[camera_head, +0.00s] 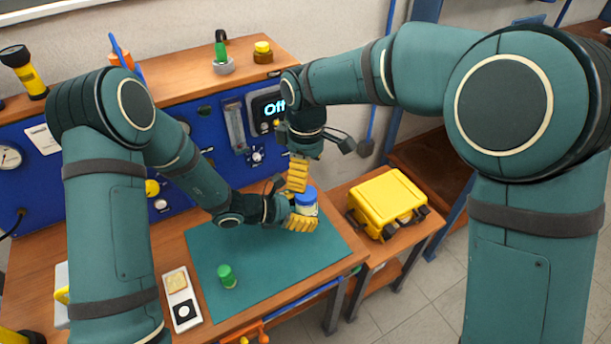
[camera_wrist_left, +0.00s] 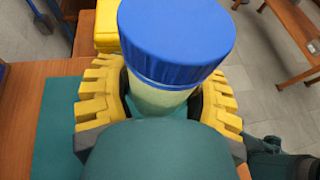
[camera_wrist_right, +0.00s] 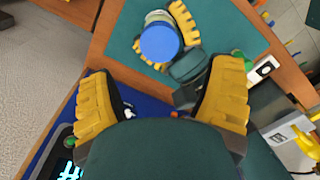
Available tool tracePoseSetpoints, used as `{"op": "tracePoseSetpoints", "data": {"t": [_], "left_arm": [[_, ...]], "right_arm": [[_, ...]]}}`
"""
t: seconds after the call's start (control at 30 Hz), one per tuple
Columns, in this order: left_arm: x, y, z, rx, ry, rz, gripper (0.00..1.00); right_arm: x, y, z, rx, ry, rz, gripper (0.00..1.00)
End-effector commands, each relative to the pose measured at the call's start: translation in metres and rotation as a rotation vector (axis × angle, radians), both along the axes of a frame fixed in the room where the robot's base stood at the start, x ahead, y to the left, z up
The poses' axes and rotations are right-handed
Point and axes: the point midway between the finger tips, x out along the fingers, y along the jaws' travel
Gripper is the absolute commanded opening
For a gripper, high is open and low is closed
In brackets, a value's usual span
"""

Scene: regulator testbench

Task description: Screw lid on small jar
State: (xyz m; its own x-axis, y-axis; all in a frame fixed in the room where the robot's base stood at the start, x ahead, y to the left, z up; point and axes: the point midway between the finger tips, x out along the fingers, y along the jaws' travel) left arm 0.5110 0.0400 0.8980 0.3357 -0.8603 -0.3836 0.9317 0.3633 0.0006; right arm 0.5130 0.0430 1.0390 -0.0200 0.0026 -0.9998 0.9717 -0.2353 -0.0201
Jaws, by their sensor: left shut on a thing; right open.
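The small jar has a pale, see-through body (camera_wrist_left: 160,97) with a blue lid (camera_wrist_left: 176,38) on its top in the left wrist view. The lid looks seated straight on the mouth; I cannot tell how tight it is. My left gripper (camera_head: 303,217) is shut on the jar body and holds it upright over the green mat (camera_head: 262,262). The blue lid also shows in the right wrist view (camera_wrist_right: 159,43). My right gripper (camera_head: 297,184) is above and beside the lid, pointing down. Its yellow fingers are spread with nothing between them.
A small green-capped jar (camera_head: 227,277) stands on the mat's front left. A white tray (camera_head: 182,298) lies left of the mat. A yellow case (camera_head: 387,203) sits on the side table at right. The blue test panel (camera_head: 62,170) rises behind.

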Motion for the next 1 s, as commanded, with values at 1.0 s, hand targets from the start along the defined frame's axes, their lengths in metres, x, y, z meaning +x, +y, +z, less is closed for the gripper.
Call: {"op": "tracePoseSetpoints", "data": {"t": [1.0], "left_arm": [[0.000,0.000,0.001,-0.001,-0.001,0.000,0.00]], "right_arm": [[-0.001,-0.001,-0.063,-0.002,-0.001,0.046,0.80]]}}
